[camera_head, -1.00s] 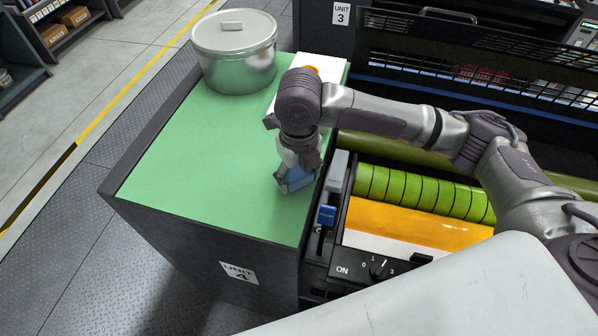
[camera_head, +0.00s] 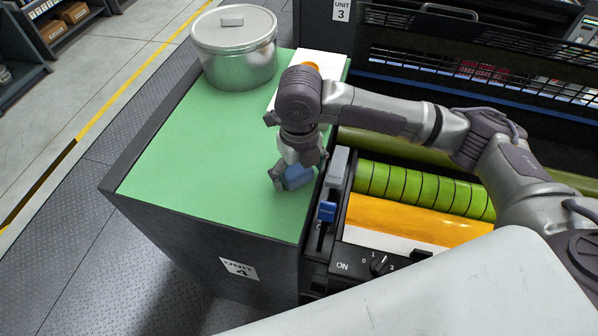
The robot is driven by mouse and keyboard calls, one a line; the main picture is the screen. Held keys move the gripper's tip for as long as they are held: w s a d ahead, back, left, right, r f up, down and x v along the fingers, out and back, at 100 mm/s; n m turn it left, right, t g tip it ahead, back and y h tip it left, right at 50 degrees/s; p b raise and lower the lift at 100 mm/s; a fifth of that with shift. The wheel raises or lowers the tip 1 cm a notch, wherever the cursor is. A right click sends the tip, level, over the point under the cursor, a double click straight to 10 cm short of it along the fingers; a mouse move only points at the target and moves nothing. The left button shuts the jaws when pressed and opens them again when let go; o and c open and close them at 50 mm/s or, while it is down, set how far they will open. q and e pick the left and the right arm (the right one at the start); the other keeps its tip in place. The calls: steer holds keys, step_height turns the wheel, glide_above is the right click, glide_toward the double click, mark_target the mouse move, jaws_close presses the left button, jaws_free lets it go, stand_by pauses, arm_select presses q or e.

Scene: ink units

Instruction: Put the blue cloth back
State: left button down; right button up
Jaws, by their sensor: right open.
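The blue cloth (camera_head: 297,178) is a small folded bundle on the green top (camera_head: 190,165) of the unit 4 cabinet, near its right edge. My right gripper (camera_head: 292,180) points down right at the cloth, with its fingers open around or just beside it. The gripper and wrist hide part of the cloth, and I cannot tell whether the fingers touch it. My left gripper is not in view.
A lidded metal pot (camera_head: 235,55) stands at the back of the green top. A white sheet (camera_head: 325,65) with an orange item lies beside it. A blue-knobbed lever (camera_head: 327,211) and rollers (camera_head: 420,190) lie to the right. The green top's left and front are clear.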

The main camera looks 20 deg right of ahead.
mark_target(299, 172)
step_height(299, 172, up, 12)
steer(key=b, duration=0.2)
stand_by(0.6)
